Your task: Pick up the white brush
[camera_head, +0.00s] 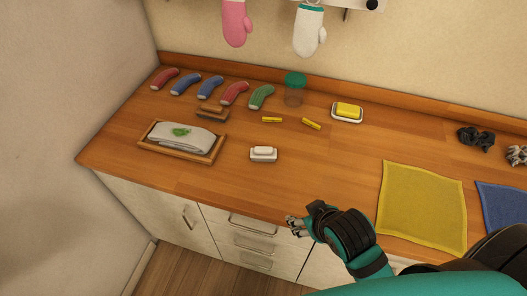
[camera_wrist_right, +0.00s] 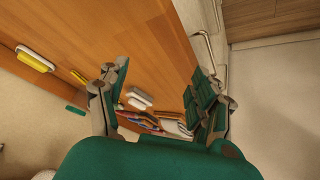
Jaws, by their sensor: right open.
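The white brush (camera_head: 263,154) lies on the wooden counter near its front, right of the tray with the folded cloth. It also shows in the right wrist view (camera_wrist_right: 138,98), beyond my fingers and a little left of the middle between them. My right gripper (camera_head: 296,226) is at the counter's front edge, nearer to me and to the right of the brush. It is apart from the brush. In the right wrist view its fingers (camera_wrist_right: 160,80) are spread with nothing between them. My left gripper is not in view.
A wooden tray (camera_head: 150,147) holds a folded grey cloth. Several coloured mitts or socks (camera_head: 210,87), a brown brush (camera_head: 212,112), yellow clips (camera_head: 272,119), a green-lidded jar (camera_head: 294,90) and a yellow sponge (camera_head: 348,110) lie behind. A yellow cloth (camera_head: 422,205) lies right. Counter around the white brush is clear.

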